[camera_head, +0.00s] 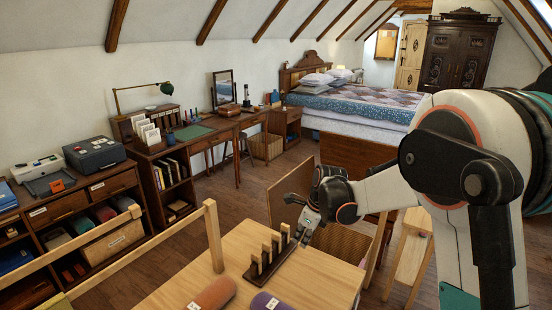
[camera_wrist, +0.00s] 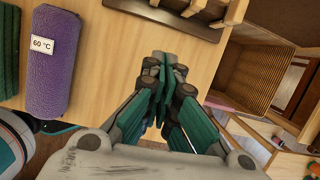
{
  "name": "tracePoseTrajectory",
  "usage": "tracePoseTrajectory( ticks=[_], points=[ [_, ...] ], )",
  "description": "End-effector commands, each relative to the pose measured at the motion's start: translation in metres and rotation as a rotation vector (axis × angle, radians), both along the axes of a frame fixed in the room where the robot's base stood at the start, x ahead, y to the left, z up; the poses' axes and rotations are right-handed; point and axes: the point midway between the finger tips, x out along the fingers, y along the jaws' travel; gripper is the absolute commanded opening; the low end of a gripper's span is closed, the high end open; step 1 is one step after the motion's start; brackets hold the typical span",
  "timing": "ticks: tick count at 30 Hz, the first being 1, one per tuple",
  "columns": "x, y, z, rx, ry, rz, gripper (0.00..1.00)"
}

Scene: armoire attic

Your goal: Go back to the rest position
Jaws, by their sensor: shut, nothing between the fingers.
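My gripper (camera_head: 306,226) is shut and empty. In the head view it hangs just right of a dark wooden rack with upright pegs (camera_head: 268,258), above the light wooden table (camera_head: 316,271). In the wrist view my gripper (camera_wrist: 165,65) shows its green-padded fingers together over the table top. My arm reaches in from the right of the head view, bent at the elbow. The fingertips are small in the head view, and I cannot tell whether they touch the rack.
A purple rolled towel (camera_wrist: 52,65) labelled 60 °C lies on the table, with an orange-brown roll (camera_head: 214,292) beside it. Wooden rails border the table's left side. A wooden chair or crate stands behind. A desk (camera_head: 188,141) and bed (camera_head: 350,100) are farther back; open floor lies between.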

Motion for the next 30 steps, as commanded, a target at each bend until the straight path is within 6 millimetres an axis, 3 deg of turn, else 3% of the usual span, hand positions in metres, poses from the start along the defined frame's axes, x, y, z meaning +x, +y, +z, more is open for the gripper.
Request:
tracePoseTrajectory(
  ticks=[6, 15, 22, 30],
  points=[
    [-0.040, -0.018, 0.056, -0.090, -0.121, 0.261, 0.00],
    [-0.109, -0.043, 0.116, -0.261, -0.284, 0.666, 0.00],
    [-0.166, -0.061, 0.145, -0.415, -0.384, 0.976, 0.00],
    [-0.234, -0.079, 0.157, -0.618, -0.463, 1.343, 0.00]
  ],
)
